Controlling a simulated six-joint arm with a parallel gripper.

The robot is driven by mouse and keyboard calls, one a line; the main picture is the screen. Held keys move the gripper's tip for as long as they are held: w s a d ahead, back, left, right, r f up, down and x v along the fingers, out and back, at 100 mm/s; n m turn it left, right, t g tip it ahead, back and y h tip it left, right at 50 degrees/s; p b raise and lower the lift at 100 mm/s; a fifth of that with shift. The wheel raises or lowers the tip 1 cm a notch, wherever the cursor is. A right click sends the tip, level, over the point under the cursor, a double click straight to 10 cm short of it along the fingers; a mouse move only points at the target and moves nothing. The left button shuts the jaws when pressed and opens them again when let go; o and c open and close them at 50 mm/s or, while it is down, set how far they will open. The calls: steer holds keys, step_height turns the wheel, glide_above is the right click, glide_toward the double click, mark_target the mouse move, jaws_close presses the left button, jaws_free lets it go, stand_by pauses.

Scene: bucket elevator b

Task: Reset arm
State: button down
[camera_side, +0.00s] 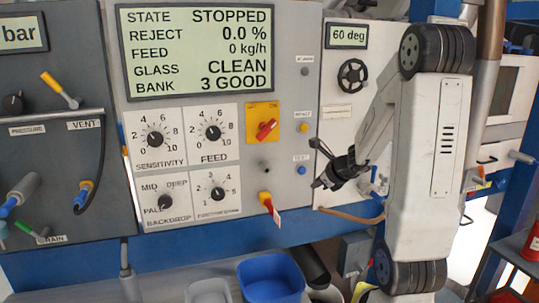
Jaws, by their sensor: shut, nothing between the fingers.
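My gripper (322,179) is dark and small in the side view, at the end of my white arm. It is shut and empty. It hangs in front of the right edge of the grey control panel (284,95), to the right of the blue button (301,170). I cannot tell whether it touches the panel. The display (197,52) reads STOPPED, reject 0.0 %, feed 0 kg/h, glass CLEAN, bank 3 GOOD.
The panel carries an orange switch plate with a red knob (267,128), a red-tagged lever (270,207) and several dials. A black handwheel (352,75) sits under a 60 deg display (347,35). A blue bin (270,277) stands below.

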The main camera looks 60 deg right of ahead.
steer(key=w+a+f+m+g+y, duration=0.1)
steer(key=a+f+m+g+y, duration=0.1)
steer(key=a+m, duration=1.3)
steer(key=w+a+f+m+g+y, duration=0.2)
steer(key=a+f+m, duration=0.3)
steer(key=a+m, duration=1)
steer(key=m+g, duration=0.1)
steer(key=m, duration=0.3)
steer(key=shift+a+g, duration=0.25)
steer(key=shift+g, duration=0.15)
stand_by(0.4)
